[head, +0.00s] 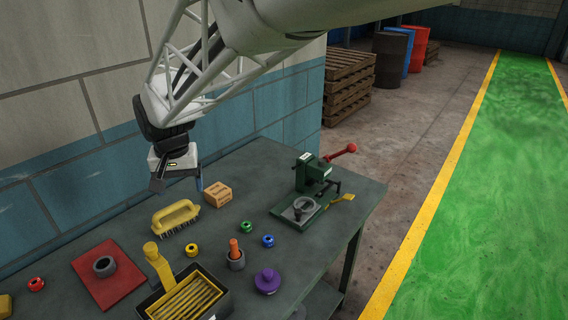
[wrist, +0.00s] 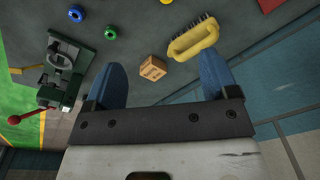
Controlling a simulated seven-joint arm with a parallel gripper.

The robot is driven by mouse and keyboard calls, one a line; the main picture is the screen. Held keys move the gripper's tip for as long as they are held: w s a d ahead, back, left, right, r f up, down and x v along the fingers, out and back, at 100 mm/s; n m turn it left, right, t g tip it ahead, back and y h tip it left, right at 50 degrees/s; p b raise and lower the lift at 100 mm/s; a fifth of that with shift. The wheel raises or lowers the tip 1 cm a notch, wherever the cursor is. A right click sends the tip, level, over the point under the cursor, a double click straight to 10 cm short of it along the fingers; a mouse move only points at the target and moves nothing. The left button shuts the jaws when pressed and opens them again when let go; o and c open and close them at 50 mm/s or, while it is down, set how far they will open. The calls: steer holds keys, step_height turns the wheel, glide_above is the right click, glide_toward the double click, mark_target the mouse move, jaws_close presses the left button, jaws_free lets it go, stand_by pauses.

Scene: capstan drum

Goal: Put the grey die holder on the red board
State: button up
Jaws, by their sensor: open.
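The red board (head: 124,288) lies flat at the left of the bench. A grey ring-shaped piece, which looks like the die holder (head: 105,266), sits on it with its hole facing up. A second grey round cup (head: 236,264) stands right of the board with an orange peg (head: 234,245) in it. My gripper (head: 178,187) is open and empty, high above the back of the bench, well away from both grey pieces. In the wrist view its blue fingers (wrist: 161,62) are spread apart. Only a red corner of the board (wrist: 268,4) shows there.
A cardboard box (head: 218,194) and yellow brush (head: 176,217) lie below my gripper. A green press (head: 312,180) with a red-knobbed lever stands right. A black tray (head: 219,309), yellow-handled tool (head: 158,262) and purple knob (head: 267,281) are in front. Small coloured rings lie around.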

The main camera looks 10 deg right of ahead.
steer(key=s+d+r, duration=0.1)
steer(key=s+d, duration=0.2)
steer(key=d, duration=0.4)
steer(key=s+d+r+t, duration=0.1)
steer(key=s+d, duration=0.2)
steer(key=d, duration=0.5)
steer(key=s+d+r, duration=0.2)
steer(key=s+d, duration=0.1)
steer(key=d, duration=0.4)
steer(key=s+d+f+m, duration=0.1)
steer(key=s+d+f, duration=0.2)
steer(key=s+d, duration=1)
steer(key=shift+s+d+t+h, duration=0.25)
steer(key=shift+s+t+h, duration=0.15)
steer(key=shift+s, duration=0.2)
